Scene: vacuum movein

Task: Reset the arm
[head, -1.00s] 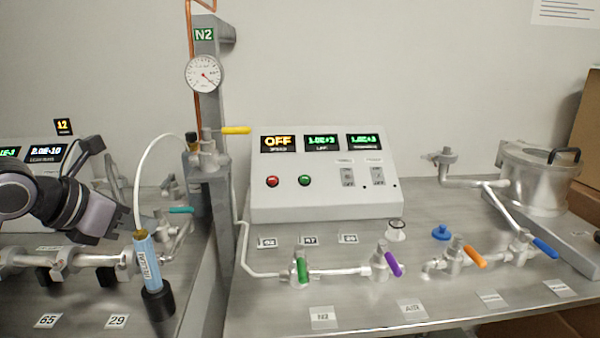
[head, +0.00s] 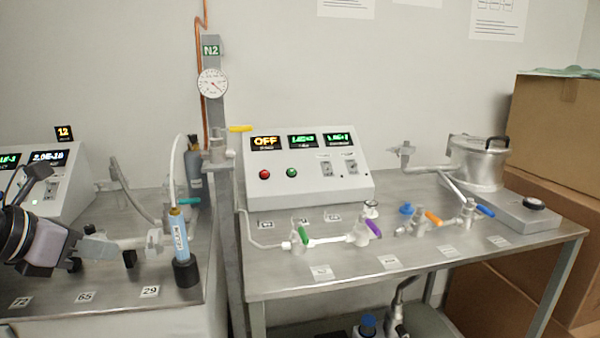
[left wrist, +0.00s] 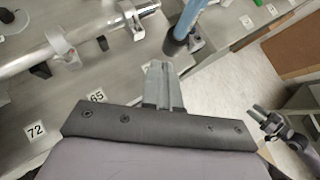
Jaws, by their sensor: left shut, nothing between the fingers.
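My left gripper (head: 98,249) is at the lower left of the head view, beside the silver pipe line on the left bench. In the left wrist view its fingers (left wrist: 162,84) are pressed together with nothing between them. They point towards the bench pipework and appear apart from it. A light blue cylinder (head: 179,235) stands upright on a black base in the head view, to the right of the gripper.
The left bench (head: 120,285) carries pipes and number labels. A gap separates it from the right bench (head: 300,283), which bears a control box (head: 320,182), coloured-handle valves and a metal chamber (head: 478,165). Cardboard boxes (head: 555,130) stand at the right.

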